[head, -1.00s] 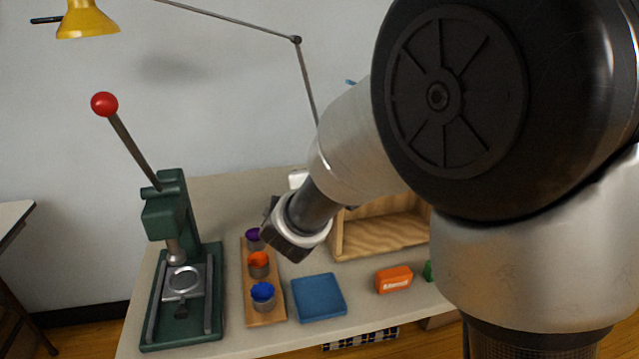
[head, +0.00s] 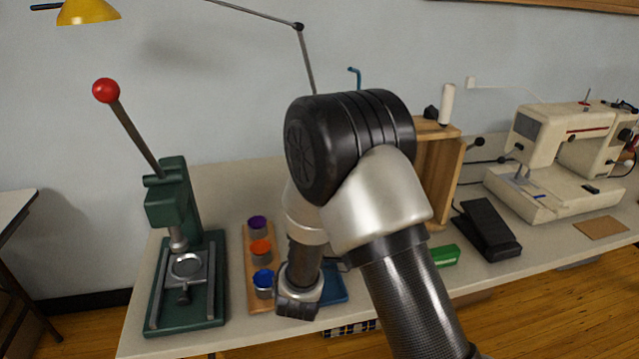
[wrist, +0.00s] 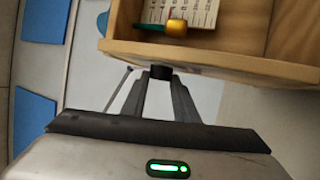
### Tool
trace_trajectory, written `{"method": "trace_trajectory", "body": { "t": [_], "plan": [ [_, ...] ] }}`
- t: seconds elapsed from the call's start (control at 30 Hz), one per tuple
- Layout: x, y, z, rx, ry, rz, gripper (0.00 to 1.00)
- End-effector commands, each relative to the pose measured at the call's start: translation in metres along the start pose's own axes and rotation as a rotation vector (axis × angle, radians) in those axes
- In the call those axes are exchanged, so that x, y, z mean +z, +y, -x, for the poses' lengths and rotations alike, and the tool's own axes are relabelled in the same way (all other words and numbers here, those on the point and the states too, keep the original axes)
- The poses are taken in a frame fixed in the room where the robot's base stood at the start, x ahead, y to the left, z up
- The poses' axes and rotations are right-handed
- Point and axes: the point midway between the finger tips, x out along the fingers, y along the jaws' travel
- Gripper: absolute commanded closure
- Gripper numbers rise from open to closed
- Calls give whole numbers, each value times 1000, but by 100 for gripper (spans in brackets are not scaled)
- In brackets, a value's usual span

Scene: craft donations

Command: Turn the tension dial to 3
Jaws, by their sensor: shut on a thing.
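The sewing machine (head: 560,150) stands at the right end of the table in the head view. I cannot make out the tension dial or its numbers on it. My gripper (head: 297,305) is far to the left of the machine, pointing down near the table's front edge. In the wrist view my gripper (wrist: 158,82) is shut on a small black knob (wrist: 160,72), which sits against the outer face of a wooden drawer-like box (wrist: 220,62). Inside the box lie a printed sheet (wrist: 195,12) and a yellow-and-green object (wrist: 176,27).
A green press (head: 185,270) and a wooden rack (head: 250,265) of coloured pots stand left of my gripper. A blue pad (head: 335,287) is partly hidden behind my arm. A green block (head: 445,256) and black pedal (head: 487,230) lie to the right.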

Motion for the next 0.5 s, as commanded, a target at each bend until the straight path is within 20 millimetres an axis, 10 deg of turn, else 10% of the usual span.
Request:
{"method": "trace_trajectory", "body": {
  "t": [0.5],
  "plan": [
    [5, -2, -1, 32, -14, -5, 96]
  ]
}}
